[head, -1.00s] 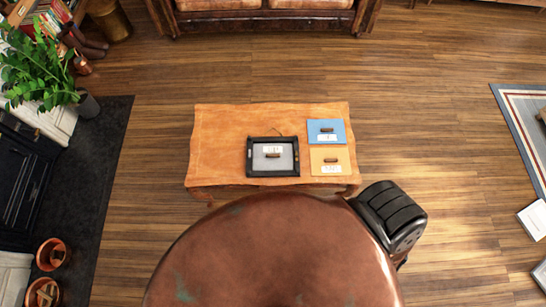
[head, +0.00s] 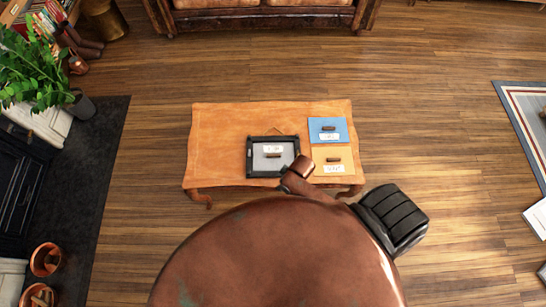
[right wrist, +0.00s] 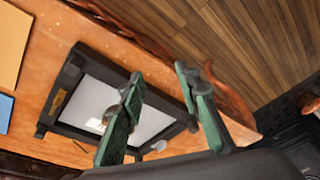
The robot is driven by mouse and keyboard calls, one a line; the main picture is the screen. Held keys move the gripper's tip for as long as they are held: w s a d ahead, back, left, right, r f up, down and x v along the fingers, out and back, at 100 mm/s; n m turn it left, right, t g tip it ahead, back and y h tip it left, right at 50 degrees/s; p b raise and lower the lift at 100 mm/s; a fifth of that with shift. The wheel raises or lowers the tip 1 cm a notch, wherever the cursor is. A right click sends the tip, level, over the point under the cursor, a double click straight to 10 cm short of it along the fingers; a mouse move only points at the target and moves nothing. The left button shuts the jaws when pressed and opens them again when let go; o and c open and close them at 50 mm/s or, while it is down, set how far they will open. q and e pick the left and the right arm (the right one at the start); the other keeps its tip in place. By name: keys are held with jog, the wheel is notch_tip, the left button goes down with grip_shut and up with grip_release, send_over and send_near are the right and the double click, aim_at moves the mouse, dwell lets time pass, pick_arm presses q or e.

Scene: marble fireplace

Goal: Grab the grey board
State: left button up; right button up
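The grey board (head: 285,163) lies inside a black-framed tray (head: 250,160) near the front edge of the wooden table. It has a white label and a small brown handle. In the right wrist view the grey board (right wrist: 92,97) is partly hidden behind my fingers, and its handle cannot be made out. My right gripper (right wrist: 158,71) is open, its two green fingers apart with nothing seen between them. It is above the tray's side; the exact height is unclear. A copper part of my arm shows at the table's front edge in the head view. My left gripper is not in view.
A blue board (head: 328,129) and a yellow-orange board (head: 332,158), each with a handle and label, lie right of the tray. The left part of the wooden table (head: 215,140) is clear. A leather sofa (head: 265,17) stands behind, with open floor between.

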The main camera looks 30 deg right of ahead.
aim_at(274, 154)
jog(key=w+n, duration=0.1)
jog(key=w, duration=0.1)
jog(key=w+a+n, duration=0.1)
jog(key=w, duration=0.2)
jog(key=w+n+g, duration=0.1)
jog(key=w+n, duration=0.1)
jog(key=w, duration=0.1)
jog(key=shift+w+a+r+b, duration=0.2)
jog(key=shift+a+r+b, duration=0.1)
jog(key=shift+a+r, duration=0.1)
jog(key=w+d+r+n, duration=0.1)
jog(key=w+d, duration=0.1)
jog(key=w+d+r+n+g+h, duration=0.1)
jog(key=w+d, duration=0.1)
jog(key=w, duration=0.1)
jog(key=w+d+r, duration=0.1)
jog(key=w+d, duration=0.1)
jog(key=shift+w+d+r+n+b, duration=0.15)
jog(key=shift+w+d+n+b, duration=0.15)
jog(key=shift+n+b, duration=0.1)
jog(key=shift+d+f, duration=0.15)
jog(key=shift+f, duration=0.05)
notch_tip(274, 154, down, 7)
jog(key=b, duration=0.2)
jog(key=shift+s+f+b, duration=0.15)
jog(key=shift+b, duration=0.2)
jog(key=shift+d, duration=0.1)
jog(key=shift+c, duration=0.4)
grip_shut()
